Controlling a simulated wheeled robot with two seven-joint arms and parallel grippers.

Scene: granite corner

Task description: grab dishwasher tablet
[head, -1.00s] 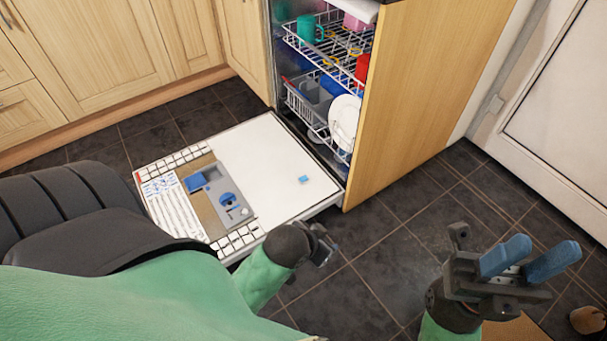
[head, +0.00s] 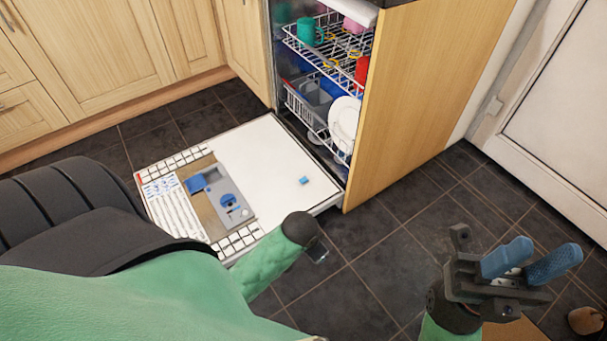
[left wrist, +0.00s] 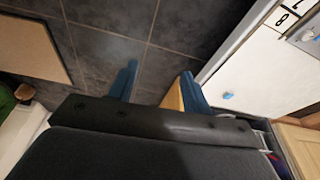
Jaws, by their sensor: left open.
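The dishwasher tablet (head: 304,181) is a small blue block lying on the white inner face of the open dishwasher door (head: 262,150), near its right edge. It also shows in the left wrist view (left wrist: 229,96), to the right of my left fingers. My left gripper (left wrist: 158,82) is open with two blue fingers apart and nothing between them but floor. In the head view my left wrist is by the door's front right corner, and its fingers are mostly hidden. My right gripper (head: 532,259) is at the lower right, its blue fingers apart and empty, far from the tablet.
The open dishwasher holds two racks (head: 325,45) with cups and a white plate (head: 343,125). A wooden side panel (head: 425,95) stands right of it. The door carries a detergent dispenser (head: 218,195). Dark tiled floor (head: 370,270) is clear between the door and my right gripper.

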